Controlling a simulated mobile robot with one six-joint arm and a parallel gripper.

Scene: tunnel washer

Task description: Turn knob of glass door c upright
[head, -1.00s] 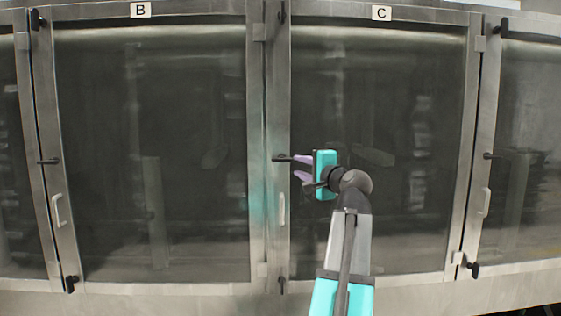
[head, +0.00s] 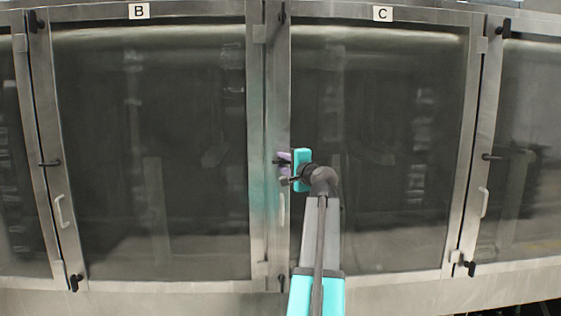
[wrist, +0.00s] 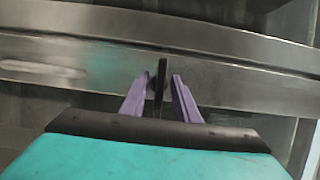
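Glass door C (head: 385,120) is closed, with its label (head: 382,13) above it. Its black middle knob (head: 277,161) is on the left frame post and lay horizontal before my gripper came over it; now it is mostly covered in the head view. My gripper (head: 284,164), teal with purple fingers, is at the knob. In the wrist view the dark knob (wrist: 161,76) stands between the two fingertips (wrist: 162,88).
Door C's pale handle (head: 281,208) is just below the knob. Black latches sit at the post's top (head: 282,14) and bottom (head: 281,284). Glass door B (head: 150,120) is closed on the left, and another door (head: 530,130) stands on the right.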

